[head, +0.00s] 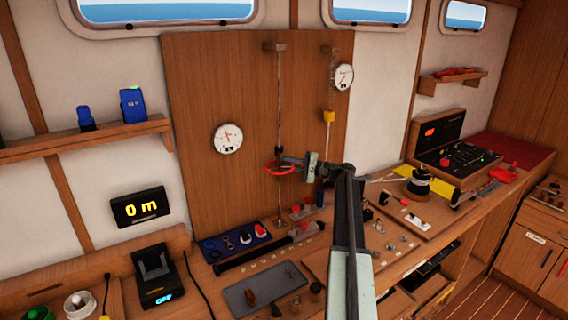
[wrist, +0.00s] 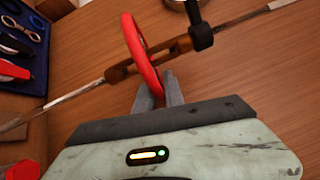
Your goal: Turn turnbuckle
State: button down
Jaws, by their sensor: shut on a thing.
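The turnbuckle has a bronze body (wrist: 178,47) on a thin metal rod, with a red handwheel (wrist: 141,55) around it. In the head view the red handwheel (head: 270,168) sits partway up the upright rod (head: 279,110), in front of a wooden panel. My gripper (wrist: 163,92) is shut on the near rim of the handwheel. In the head view my gripper (head: 294,164) reaches the wheel from the right. Its fingertips are too small there to make out.
A dial gauge (head: 228,138) is on the panel left of the rod, and another gauge (head: 344,77) is at upper right. A blue tray (head: 236,242) with shackles lies on the bench below. Several small fittings crowd the bench.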

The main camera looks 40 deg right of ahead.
aim_at(291, 168)
jog(key=shift+r+t, duration=0.15)
jog(key=shift+t, duration=0.15)
jog(key=m+t+h, duration=0.1)
jog(key=m+h, duration=0.1)
jog(key=h, duration=0.1)
jog(key=s+m+t+h, duration=0.1)
jog(key=m+t+h, duration=0.1)
jog(key=h, duration=0.1)
jog(key=s+m+t+h, duration=0.1)
jog(key=m+h, duration=0.1)
jog(key=h, duration=0.2)
jog(key=shift+s+m+t, duration=0.2)
jog(key=shift+m+t, duration=0.1)
jog(key=shift+m, duration=0.1)
jog(key=m+h, duration=0.1)
jog(key=h, duration=0.2)
jog(key=s+m+h, duration=0.1)
jog(key=m+h, duration=0.1)
jog(key=h, duration=0.1)
jog(key=shift+a+m, duration=0.15)
jog(key=shift+m, duration=0.15)
jog(key=shift+s+m+g+h, duration=0.2)
jog(key=shift+m+g+h, duration=0.4)
jog(key=shift+m+h, duration=1.1)
jog(key=shift+g+h, duration=0.3)
jog(key=shift+h, duration=0.7)
jog(key=c, duration=1.5)
grip_release()
jog(key=shift+s, duration=0.1)
